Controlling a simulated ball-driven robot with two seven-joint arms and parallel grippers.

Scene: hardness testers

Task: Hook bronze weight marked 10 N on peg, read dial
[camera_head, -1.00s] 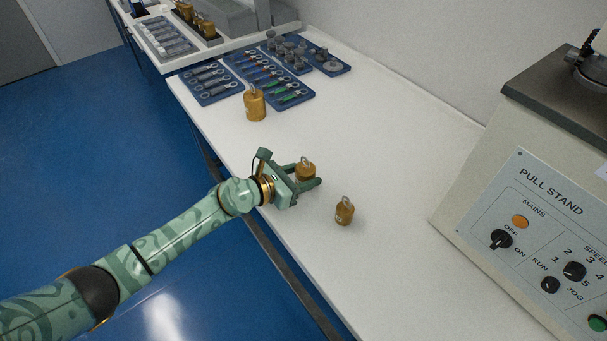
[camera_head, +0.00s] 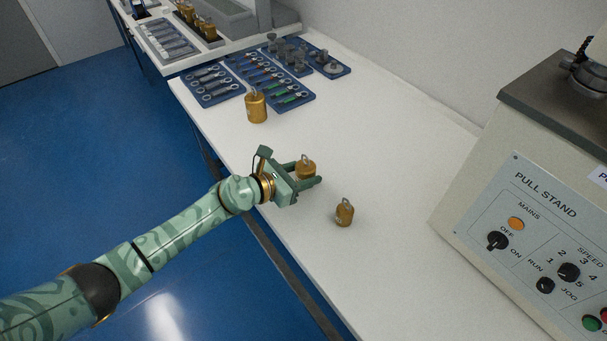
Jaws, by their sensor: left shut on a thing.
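Three bronze weights with hooks on top are on or just over the white bench. A large one (camera_head: 256,107) stands near the blue trays. A small one (camera_head: 345,213) stands nearer, right of my gripper. A middle-sized one (camera_head: 306,168) is between the fingers of my left gripper (camera_head: 309,183), which is shut on it. I cannot tell whether it touches the bench. The markings on the weights are too small to read. No peg or dial is in view. My right gripper is not in view.
A pull stand (camera_head: 532,220) with knobs and buttons fills the right side. Blue trays (camera_head: 211,85) of tools and grey parts lie at the bench's far end. More bronze weights (camera_head: 207,29) stand beyond. The bench middle is clear.

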